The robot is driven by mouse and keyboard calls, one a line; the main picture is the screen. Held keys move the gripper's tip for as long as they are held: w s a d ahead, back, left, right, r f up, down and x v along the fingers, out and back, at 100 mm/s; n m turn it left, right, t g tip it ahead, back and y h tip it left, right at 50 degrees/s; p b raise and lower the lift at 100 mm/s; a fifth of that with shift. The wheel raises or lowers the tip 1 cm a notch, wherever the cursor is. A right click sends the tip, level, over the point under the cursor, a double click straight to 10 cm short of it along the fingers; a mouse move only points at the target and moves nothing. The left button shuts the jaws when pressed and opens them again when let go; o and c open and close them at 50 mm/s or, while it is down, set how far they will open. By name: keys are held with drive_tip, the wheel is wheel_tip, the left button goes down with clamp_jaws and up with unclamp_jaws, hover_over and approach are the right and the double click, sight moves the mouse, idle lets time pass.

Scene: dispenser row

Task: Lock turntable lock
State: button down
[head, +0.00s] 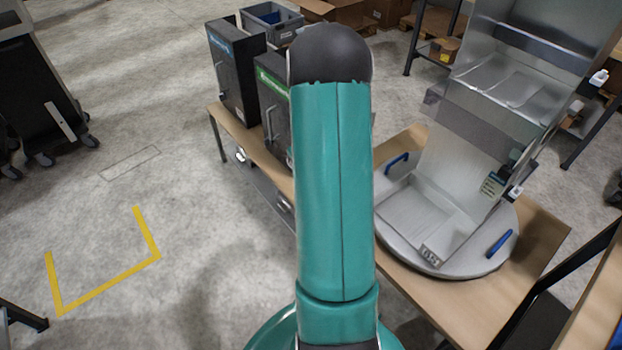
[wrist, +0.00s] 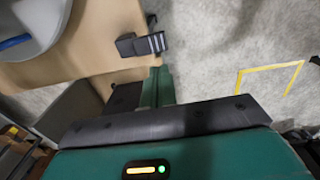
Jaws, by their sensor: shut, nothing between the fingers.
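The turntable (head: 455,262) is a round grey disc on a wooden table, with a blue handle (head: 499,243) at its right rim. A clear-and-metal dispenser stands on it. Its grey rim and a blue handle also show at the upper left of the wrist view (wrist: 35,48). I cannot pick out the turntable lock with certainty; a small dark part (wrist: 151,19) sits at the table edge in the wrist view. My gripper (wrist: 142,45) appears as dark, ridged fingertips over the table corner, shut and empty, apart from the disc. My arm hides it in the head view.
Two black dispensers (head: 236,72) stand on the table's left part, the nearer partly behind my arm. A grey crate (head: 272,22) lies behind them. A black cart (head: 40,90) stands far left. Floor with yellow marking (head: 110,285) is clear at left.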

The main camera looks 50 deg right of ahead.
drive_tip(key=shift+r, duration=2.3)
drive_tip(key=shift+d, duration=0.1)
drive_tip(key=w+a+r+n+t+h, duration=0.1)
drive_tip(key=w+a+r+t, duration=0.1)
drive_tip(key=a+r, duration=1.6)
drive_tip(key=s+a+r+t, duration=0.1)
drive_tip(key=s+a+r, duration=0.2)
drive_tip(key=s+a, duration=0.3)
drive_tip(key=s+a+r+n+t+y, duration=0.1)
drive_tip(key=s+a, duration=0.5)
drive_tip(key=a, duration=0.8)
wheel_tip(320, 180, up, 2)
drive_tip(key=shift+s+a+r+t, duration=0.15)
drive_tip(key=shift+a+t, duration=0.1)
drive_tip(key=shift+t, duration=0.55)
drive_tip(key=shift+s+a, duration=0.1)
